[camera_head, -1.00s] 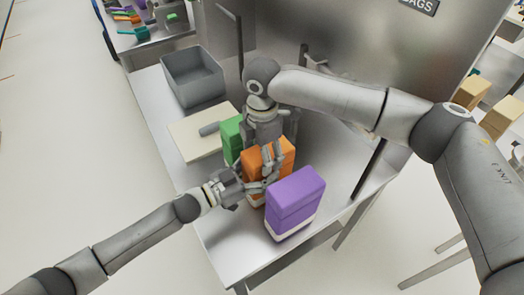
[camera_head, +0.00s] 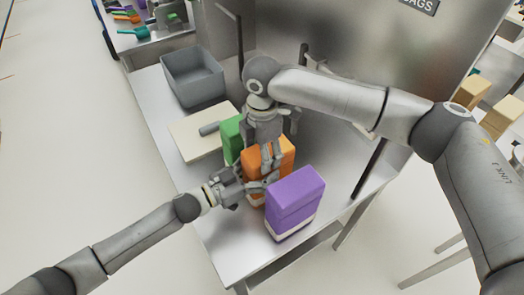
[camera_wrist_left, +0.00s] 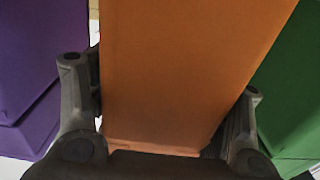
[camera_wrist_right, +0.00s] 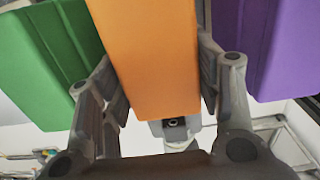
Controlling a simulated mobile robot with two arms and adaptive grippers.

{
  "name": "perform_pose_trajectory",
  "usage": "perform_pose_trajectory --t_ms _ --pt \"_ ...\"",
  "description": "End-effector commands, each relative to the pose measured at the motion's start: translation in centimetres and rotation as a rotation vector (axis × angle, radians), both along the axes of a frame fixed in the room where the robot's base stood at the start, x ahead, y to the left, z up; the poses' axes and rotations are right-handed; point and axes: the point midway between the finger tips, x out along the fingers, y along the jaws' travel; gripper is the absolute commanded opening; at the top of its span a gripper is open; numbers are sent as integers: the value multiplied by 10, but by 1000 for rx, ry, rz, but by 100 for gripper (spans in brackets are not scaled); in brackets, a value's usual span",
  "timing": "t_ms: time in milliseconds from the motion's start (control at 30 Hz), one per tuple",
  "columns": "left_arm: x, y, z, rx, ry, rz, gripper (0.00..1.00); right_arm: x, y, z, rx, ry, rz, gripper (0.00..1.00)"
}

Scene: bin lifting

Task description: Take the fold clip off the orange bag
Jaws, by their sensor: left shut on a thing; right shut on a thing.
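The orange bag (camera_head: 283,158) stands upright on the steel table between a green bag (camera_head: 231,133) and a purple bag (camera_head: 296,200). My left gripper (camera_head: 256,188) is shut on the orange bag from the front, low down. In the left wrist view the bag (camera_wrist_left: 185,70) fills the space between its fingers. My right gripper (camera_head: 270,168) reaches down over the bag's top. In the right wrist view its fingers lie along both sides of the orange bag (camera_wrist_right: 150,60). I cannot make out the fold clip; the bag's top is partly hidden by my right gripper.
The purple and green bags stand close on either side of both grippers. A grey bin (camera_head: 194,78) stands farther back. A steel wall (camera_head: 350,55) borders the table at the right.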

Motion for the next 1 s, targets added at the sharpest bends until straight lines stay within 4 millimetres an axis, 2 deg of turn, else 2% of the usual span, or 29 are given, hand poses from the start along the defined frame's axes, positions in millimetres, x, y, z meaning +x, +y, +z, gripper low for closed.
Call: perform_pose_trajectory --t_ms 600,1000 --pt "0 -1 1 -3 -1 -1 26 0 0 20 0 0 0 30" --pt "0 -1 1 -3 -1 -1 26 0 0 23 0 0 0 30"
